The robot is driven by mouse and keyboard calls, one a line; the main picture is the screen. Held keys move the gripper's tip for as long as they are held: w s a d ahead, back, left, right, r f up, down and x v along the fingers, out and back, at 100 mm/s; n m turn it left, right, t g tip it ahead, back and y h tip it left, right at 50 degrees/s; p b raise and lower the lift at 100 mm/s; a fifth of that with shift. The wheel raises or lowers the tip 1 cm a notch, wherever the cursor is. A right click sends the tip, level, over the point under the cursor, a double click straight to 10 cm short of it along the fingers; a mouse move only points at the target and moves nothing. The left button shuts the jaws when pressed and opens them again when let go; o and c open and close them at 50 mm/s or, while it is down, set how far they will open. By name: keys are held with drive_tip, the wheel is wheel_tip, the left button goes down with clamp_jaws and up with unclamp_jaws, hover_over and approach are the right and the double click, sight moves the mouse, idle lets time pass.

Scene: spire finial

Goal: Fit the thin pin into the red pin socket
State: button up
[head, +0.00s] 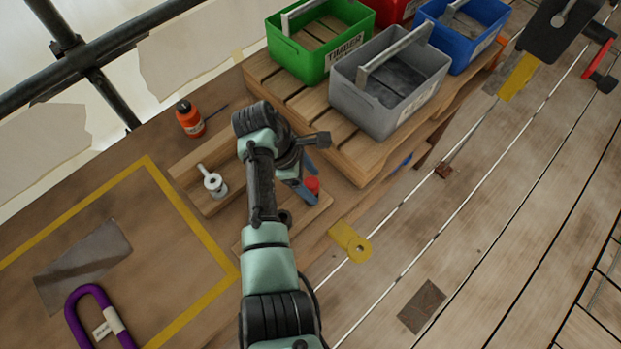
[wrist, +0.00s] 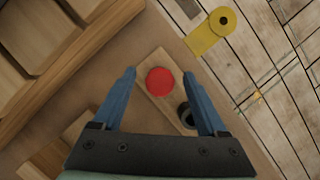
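My gripper (wrist: 160,74) is open, with its two blue fingers apart and nothing held between them. It points down over a small wooden block. A round red piece (wrist: 159,81), which I take for the red pin socket, shows on this block between the fingertips in the wrist view; no hole can be made out in it. In the head view the red piece (head: 312,184) is partly hidden by my gripper. A dark ring-shaped socket (wrist: 186,115) sits beside it. A pale metal piece (head: 214,184) with a round collar lies on another wooden block to the left; I cannot tell whether it is the thin pin.
A slatted wooden platform (head: 262,68) holds green (head: 318,50), grey (head: 385,92) and blue (head: 462,35) crates close to my gripper. An orange bottle (head: 190,119) stands at the back left. A yellow bracket (head: 350,242) juts from the board edge. A purple shackle (head: 82,318) lies front left.

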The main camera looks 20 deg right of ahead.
drive_tip(key=v, duration=1.3)
idle(0.4)
